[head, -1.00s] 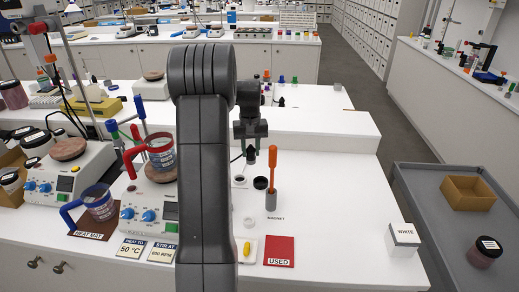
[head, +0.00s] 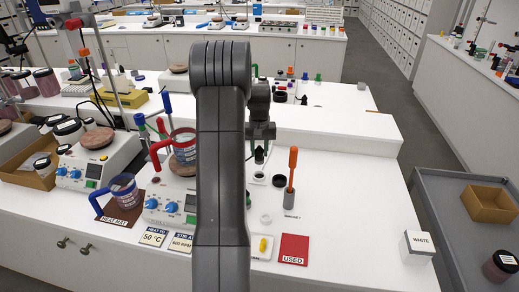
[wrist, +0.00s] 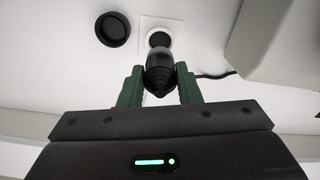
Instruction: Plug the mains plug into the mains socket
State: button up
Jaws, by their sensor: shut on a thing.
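My gripper (wrist: 159,88) has green fingers shut on the black mains plug (wrist: 158,68), which has a ribbed, tapered body. The mains socket (wrist: 177,26) is a white square plate with a dark round recess, just beyond the plug in the wrist view. The plug's front end overlaps the near edge of the recess there; I cannot tell whether it touches. In the head view the plug (head: 259,155) hangs upright above the socket (head: 258,178) on the white bench. The plug's pins are hidden. Part of its dark cable (wrist: 215,76) runs to the right.
A round black cap (wrist: 113,29) lies beside the socket. An orange-handled magnet tool (head: 292,170) stands to the right. A red USED card (head: 294,249) and a small tray with a yellow item (head: 263,245) lie nearer. A raised white shelf (head: 330,133) is behind.

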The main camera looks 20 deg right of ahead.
aim_at(259, 160)
jog(key=shift+f+b, duration=1.4)
jog(key=shift+f, duration=1.1)
jog(key=shift+f+b, duration=0.8)
jog(key=shift+f, duration=0.45)
jog(key=o, duration=1.1)
jog(key=shift+c, duration=0.2)
notch_tip(259, 160, up, 14)
jog(key=shift+b, duration=0.85)
jog(key=shift+f, duration=0.15)
notch_tip(259, 160, down, 14)
jog(key=shift+r+p, duration=0.15)
jog(key=shift+p, duration=0.8)
jog(key=shift+r, duration=0.35)
